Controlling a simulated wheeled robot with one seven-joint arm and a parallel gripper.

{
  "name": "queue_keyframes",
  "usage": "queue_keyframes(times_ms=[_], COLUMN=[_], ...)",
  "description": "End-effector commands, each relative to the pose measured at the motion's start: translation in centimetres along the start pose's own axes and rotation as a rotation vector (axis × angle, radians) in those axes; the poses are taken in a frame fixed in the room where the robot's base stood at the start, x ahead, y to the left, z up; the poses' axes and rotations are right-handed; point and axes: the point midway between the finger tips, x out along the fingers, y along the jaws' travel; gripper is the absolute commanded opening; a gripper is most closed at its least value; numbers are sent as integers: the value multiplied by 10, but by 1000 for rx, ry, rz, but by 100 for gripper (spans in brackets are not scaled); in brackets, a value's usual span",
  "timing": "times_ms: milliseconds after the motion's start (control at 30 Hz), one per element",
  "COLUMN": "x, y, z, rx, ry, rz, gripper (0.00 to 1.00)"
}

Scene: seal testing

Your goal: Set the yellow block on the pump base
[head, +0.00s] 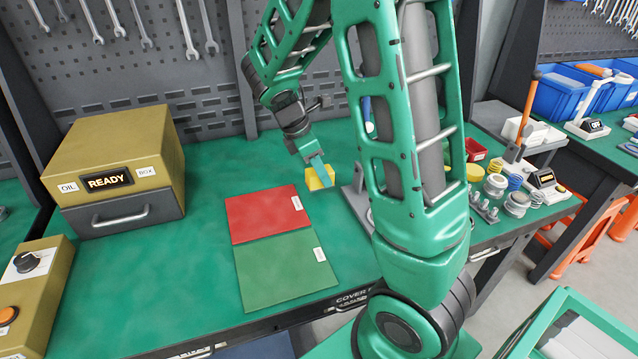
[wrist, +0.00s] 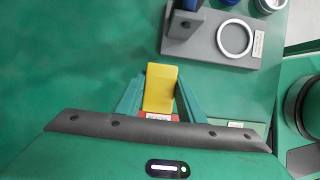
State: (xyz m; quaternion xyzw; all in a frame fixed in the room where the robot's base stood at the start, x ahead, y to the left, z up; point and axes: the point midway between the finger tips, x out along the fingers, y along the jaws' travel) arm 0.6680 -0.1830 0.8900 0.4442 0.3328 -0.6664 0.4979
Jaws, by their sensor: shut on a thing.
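The yellow block (head: 314,180) is held between the fingers of my gripper (head: 318,168), just past the far right corner of the red mat. In the wrist view the block (wrist: 160,86) stands between the two teal fingers of my gripper (wrist: 158,98). It appears to be above the table, though the height is hard to tell. A grey base, which looks like the pump base (wrist: 205,46), lies ahead and to the right, apart from the block. It carries a white ring and a dark post with blue. In the head view the base (head: 356,205) is partly hidden by my arm.
A red mat (head: 262,213) and a green mat (head: 285,268) lie on the green table. A yellow oil box (head: 120,165) stands at left, with a control box (head: 35,300) nearer.

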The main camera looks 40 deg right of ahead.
Motion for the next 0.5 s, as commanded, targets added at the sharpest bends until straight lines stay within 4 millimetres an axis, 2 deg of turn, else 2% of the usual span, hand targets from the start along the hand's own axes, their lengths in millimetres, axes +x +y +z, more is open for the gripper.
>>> queue_keyframes(times_ms=[167,400,500], x=[9,37,39], y=[1,0,1], z=[-1,-14,-15], rx=[-3,-4,-2], ry=[0,-1,0], rz=[-1,-2,2], gripper=[7,7,7])
